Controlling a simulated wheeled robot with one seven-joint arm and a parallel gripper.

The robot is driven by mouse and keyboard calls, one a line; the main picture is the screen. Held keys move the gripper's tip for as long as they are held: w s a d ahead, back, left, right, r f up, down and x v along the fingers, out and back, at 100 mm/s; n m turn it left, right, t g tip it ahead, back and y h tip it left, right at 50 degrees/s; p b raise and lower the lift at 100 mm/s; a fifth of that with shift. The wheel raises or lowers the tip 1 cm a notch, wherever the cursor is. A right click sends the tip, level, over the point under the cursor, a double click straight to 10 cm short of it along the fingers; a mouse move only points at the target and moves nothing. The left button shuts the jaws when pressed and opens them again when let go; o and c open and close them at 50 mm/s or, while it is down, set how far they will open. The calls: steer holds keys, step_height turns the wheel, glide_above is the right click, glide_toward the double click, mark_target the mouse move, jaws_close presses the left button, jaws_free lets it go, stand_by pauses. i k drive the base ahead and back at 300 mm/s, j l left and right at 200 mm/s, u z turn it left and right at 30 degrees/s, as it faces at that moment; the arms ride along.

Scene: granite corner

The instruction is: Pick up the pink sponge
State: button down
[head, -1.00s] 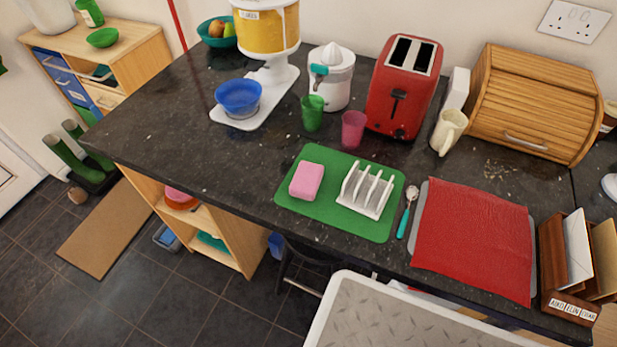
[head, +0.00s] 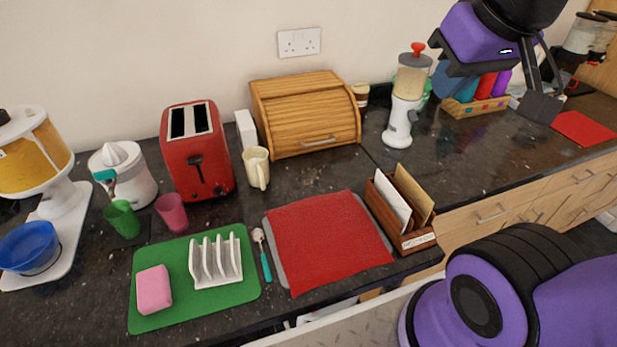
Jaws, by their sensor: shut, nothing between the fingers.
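The pink sponge (head: 154,289) lies on the left part of a green mat (head: 185,312) near the front edge of the dark counter. A white toast rack (head: 216,261) stands on the same mat, to the right of the sponge. My gripper (head: 541,96) is at the upper right, above the far right part of the counter and well away from the sponge. It points down and is shut and empty.
A red cloth (head: 327,242), a teal-handled spoon (head: 262,253) and a letter rack (head: 400,208) lie right of the mat. Behind stand a green cup (head: 121,219), a pink cup (head: 172,212), a red toaster (head: 197,150) and a bread bin (head: 306,114).

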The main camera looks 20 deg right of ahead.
mark_target(153, 289)
steer(key=k+j+z, duration=0.1)
steer(key=j, duration=0.3)
steer(key=k+j+z, duration=0.1)
steer(key=j, duration=0.3)
steer(key=k+j+z, duration=0.1)
steer(key=j, duration=0.3)
steer(key=k+j+z, duration=0.15)
steer(key=j, duration=0.2)
steer(key=k+j+z, duration=0.1)
steer(key=j, duration=0.3)
steer(key=k, duration=0.1)
